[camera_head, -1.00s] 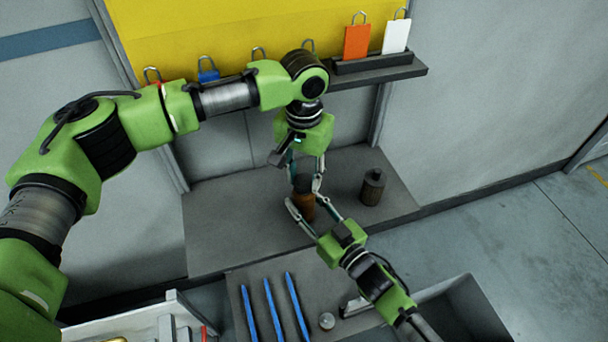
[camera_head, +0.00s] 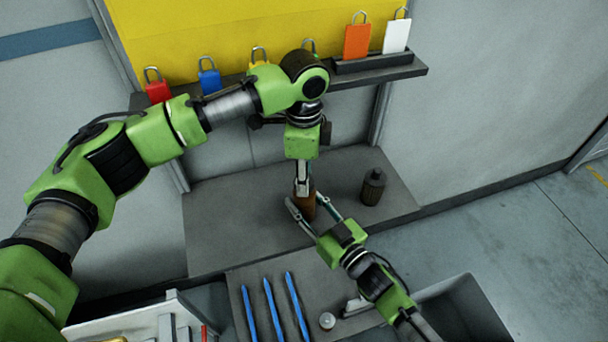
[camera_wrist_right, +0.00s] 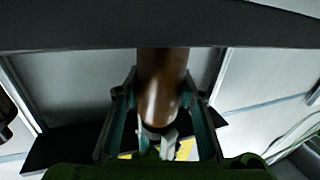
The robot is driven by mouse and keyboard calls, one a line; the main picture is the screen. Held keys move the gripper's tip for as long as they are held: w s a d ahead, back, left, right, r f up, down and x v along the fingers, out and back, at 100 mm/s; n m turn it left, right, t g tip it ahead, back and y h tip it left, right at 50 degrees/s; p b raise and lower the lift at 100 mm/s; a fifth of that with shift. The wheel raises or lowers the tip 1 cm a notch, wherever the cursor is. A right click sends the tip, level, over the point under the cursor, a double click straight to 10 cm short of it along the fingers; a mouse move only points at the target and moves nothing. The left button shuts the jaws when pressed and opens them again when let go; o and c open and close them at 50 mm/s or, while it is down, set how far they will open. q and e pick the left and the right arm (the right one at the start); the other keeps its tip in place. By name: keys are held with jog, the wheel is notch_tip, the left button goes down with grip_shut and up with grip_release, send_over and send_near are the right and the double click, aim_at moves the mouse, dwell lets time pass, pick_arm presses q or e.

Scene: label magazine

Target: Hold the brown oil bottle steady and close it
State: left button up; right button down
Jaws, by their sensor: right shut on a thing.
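The brown oil bottle (camera_head: 305,212) stands upright on the grey bench. It also shows upside down in the right wrist view (camera_wrist_right: 161,84). My right gripper (camera_head: 304,201) is shut on the bottle's body, one finger on each side. My left gripper (camera_head: 302,188) points straight down over the bottle's top, its fingers seen nearly edge-on. In the right wrist view a dark ring shows at the bottle's neck, with pale finger parts of my left gripper (camera_wrist_right: 168,141) across it. The cap is mostly hidden, and I cannot tell whether the left fingers are closed on it.
A dark bottle (camera_head: 372,188) stands to the right on the bench (camera_head: 230,225). Padlocks and an orange tag (camera_head: 357,42) and white tag (camera_head: 396,37) are at the yellow board (camera_head: 210,30). Blue sticks (camera_head: 273,310) and a small round piece (camera_head: 327,321) lie in front.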

pick_arm(q)
jog(key=o, duration=1.2)
jog(key=shift+r, duration=2.3)
jog(key=shift+c, duration=0.4)
